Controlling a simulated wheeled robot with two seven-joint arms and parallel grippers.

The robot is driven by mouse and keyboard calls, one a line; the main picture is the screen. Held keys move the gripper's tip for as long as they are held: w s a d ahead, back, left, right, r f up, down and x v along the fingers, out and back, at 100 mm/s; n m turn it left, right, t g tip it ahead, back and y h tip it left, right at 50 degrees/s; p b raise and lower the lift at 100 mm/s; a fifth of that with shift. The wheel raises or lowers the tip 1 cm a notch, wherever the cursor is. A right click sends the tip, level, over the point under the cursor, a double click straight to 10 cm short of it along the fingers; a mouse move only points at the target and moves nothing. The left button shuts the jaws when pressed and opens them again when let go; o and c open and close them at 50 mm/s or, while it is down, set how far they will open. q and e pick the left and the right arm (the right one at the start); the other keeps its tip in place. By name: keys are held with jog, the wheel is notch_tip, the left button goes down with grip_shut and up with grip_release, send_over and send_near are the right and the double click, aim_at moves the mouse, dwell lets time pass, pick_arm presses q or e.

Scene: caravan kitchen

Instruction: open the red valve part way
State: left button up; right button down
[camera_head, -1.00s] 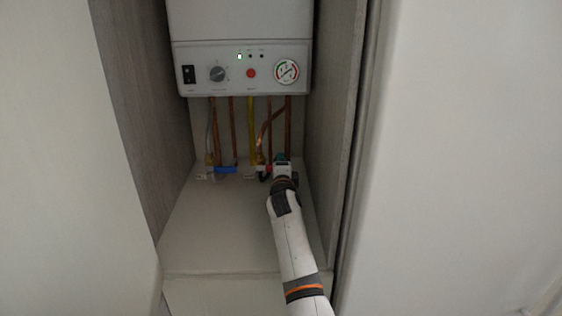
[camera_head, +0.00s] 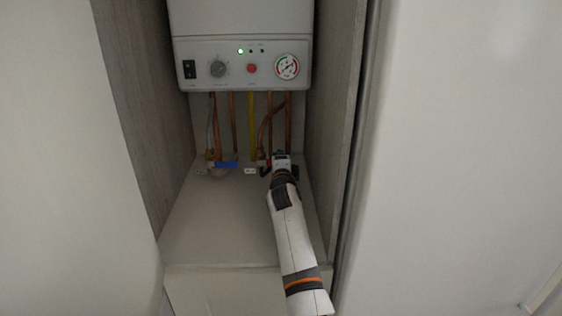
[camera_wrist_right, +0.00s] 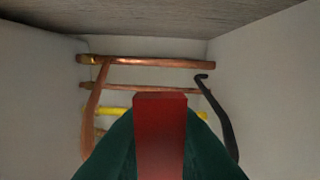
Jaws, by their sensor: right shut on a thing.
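The red valve handle (camera_wrist_right: 160,135) fills the lower middle of the right wrist view. It stands between the two dark green fingers of my right gripper (camera_wrist_right: 160,160), which are shut on it. In the head view my right gripper (camera_head: 281,156) is at the foot of the right-hand pipes under the boiler. Only a small bit of red shows beside it, and the gripper hides most of the valve. How far the valve is turned cannot be told. My left gripper is not in view.
The white boiler (camera_head: 240,45) hangs above, with a knob, a red button and a round gauge (camera_head: 287,67). Copper pipes and a yellow pipe (camera_head: 252,125) run down from it. A blue valve handle (camera_head: 227,165) is to the left. Cupboard walls stand close on both sides.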

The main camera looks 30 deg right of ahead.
jog(key=shift+w+a+r+n, duration=0.15)
jog(key=shift+r+n, duration=0.45)
jog(key=shift+n, duration=0.45)
jog(key=shift+w+a+r+n, duration=0.1)
jog(key=shift+r+n, duration=0.5)
jog(key=shift+n, duration=0.5)
jog(key=shift+w+a+r+n, duration=0.15)
jog(key=shift+r+n, duration=0.45)
jog(key=shift+n, duration=0.45)
jog(key=shift+s, duration=0.1)
jog(key=c, duration=1.4)
grip_release()
jog(key=shift+o, duration=0.2)
jog(key=shift+f, duration=0.1)
